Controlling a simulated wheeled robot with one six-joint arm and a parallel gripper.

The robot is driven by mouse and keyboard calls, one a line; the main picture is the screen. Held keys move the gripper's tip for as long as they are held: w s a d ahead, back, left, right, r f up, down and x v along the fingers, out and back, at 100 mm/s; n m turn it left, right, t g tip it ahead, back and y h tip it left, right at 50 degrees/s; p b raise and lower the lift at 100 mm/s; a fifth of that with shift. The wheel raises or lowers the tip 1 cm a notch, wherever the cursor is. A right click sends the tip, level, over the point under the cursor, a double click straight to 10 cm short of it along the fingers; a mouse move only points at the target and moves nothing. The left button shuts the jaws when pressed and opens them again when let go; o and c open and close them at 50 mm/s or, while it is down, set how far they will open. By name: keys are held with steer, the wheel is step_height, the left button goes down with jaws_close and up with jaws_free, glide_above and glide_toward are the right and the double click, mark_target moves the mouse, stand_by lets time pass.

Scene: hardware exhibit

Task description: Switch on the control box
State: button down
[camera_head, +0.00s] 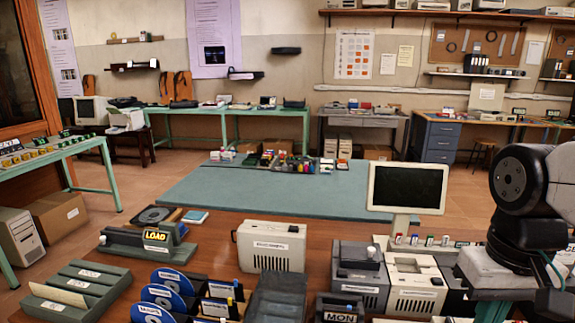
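Several boxes on the brown table could be the control box; I cannot tell which from this view. A beige box (271,246) with a white label and top handle stands at the middle. Right of it stands a dark grey box (360,280) with a white label and a small white knob on top. A cream and grey box (415,285) is beside that. The labels are too small to read and no switch position can be made out. My arm shows at the right edge, but my gripper is not in view.
A cream monitor (407,188) stands behind the boxes. A grey stand marked LOAD (157,240), blue discs (172,280) in holders, grey trays (75,285) and a MON block (340,315) crowd the front. The brown table (225,255) has bare wood left of the beige box.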

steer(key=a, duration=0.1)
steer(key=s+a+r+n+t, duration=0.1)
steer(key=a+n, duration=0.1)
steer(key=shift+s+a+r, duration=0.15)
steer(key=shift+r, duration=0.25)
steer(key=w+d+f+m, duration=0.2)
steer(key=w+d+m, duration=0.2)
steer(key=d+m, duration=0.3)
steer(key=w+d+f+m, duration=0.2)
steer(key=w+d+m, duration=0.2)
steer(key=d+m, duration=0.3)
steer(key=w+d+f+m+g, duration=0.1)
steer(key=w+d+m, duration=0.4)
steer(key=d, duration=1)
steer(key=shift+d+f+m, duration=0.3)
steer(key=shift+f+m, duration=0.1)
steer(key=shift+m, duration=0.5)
